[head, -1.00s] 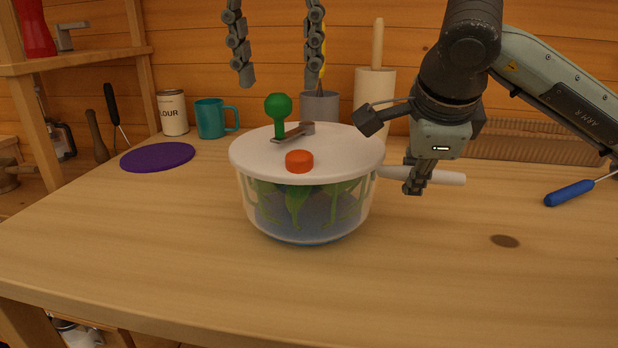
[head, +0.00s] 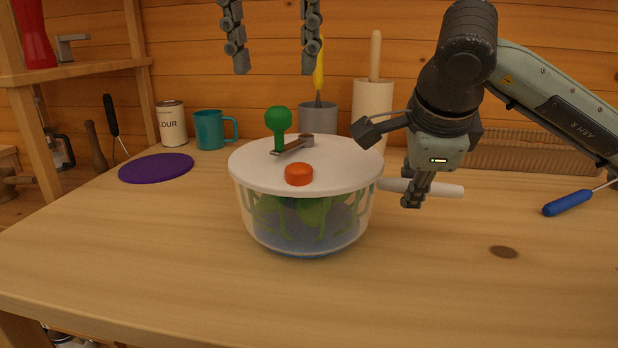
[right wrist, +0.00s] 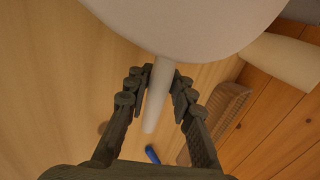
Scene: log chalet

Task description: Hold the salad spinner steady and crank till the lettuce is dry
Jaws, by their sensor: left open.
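The salad spinner stands upright on the table, with a clear bowl (head: 262,222) and a white lid (head: 350,165). The lid carries a crank with a green knob (head: 278,119) and an orange button (head: 299,174). Green lettuce (head: 314,212) shows through the bowl wall. A white side handle (head: 445,190) points right; it also shows in the right wrist view (right wrist: 154,105). My right gripper (right wrist: 162,75) is shut on this handle, one finger on each side. My left gripper (head: 273,70) is open and empty, fingers pointing down, above and behind the green knob.
A teal mug (head: 209,130), flour can (head: 171,123) and purple disc (head: 156,167) are at the back left. A blue-handled tool (head: 567,203) lies right. The table front is clear.

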